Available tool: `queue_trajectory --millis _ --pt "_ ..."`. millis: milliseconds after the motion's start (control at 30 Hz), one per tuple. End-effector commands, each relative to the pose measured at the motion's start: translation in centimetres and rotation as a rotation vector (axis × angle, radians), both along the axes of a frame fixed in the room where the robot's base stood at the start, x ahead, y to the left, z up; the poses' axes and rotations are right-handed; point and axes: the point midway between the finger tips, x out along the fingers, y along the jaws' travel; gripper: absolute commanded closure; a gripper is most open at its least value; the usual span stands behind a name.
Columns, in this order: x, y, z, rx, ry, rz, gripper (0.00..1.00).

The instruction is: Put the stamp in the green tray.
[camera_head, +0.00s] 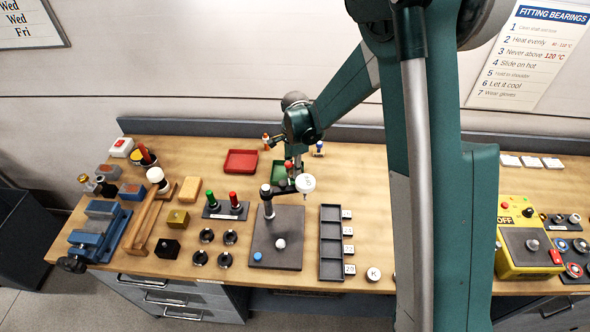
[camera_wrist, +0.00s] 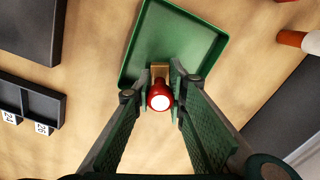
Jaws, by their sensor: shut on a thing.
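The stamp (camera_wrist: 160,97) has a red handle with a pale round top and a wooden block at its foot. My gripper (camera_wrist: 163,82) is shut on it, one finger on each side. The green tray (camera_wrist: 150,30) lies beyond the fingertips in the wrist view, and the stamp's wooden block overlaps its near edge there. I cannot tell the height of the stamp over the tray. In the head view my gripper (camera_head: 292,172) is at the back middle of the bench and partly hides the green tray (camera_head: 278,172).
A red tray (camera_head: 241,161) lies left of the green tray. A stand with a white disc (camera_head: 306,183) rises just in front of my gripper from a dark base plate (camera_head: 277,258). Small bottles (camera_head: 319,148) stand close behind. Bare wood shows right of the green tray.

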Motion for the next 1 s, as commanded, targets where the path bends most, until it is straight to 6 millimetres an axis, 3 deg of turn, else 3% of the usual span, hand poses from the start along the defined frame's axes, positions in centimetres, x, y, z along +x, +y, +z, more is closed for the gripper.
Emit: queue_trajectory --millis 233,267,367,1000 --pt "0.0 0.0 -0.4 0.000 0.000 0.000 0.97" --pt "0.0 0.0 -0.4 0.000 0.000 0.000 0.82" --pt "0.0 0.0 -0.3 0.000 0.000 0.000 0.70" --pt "0.0 0.0 0.8 0.000 0.000 0.000 0.70"
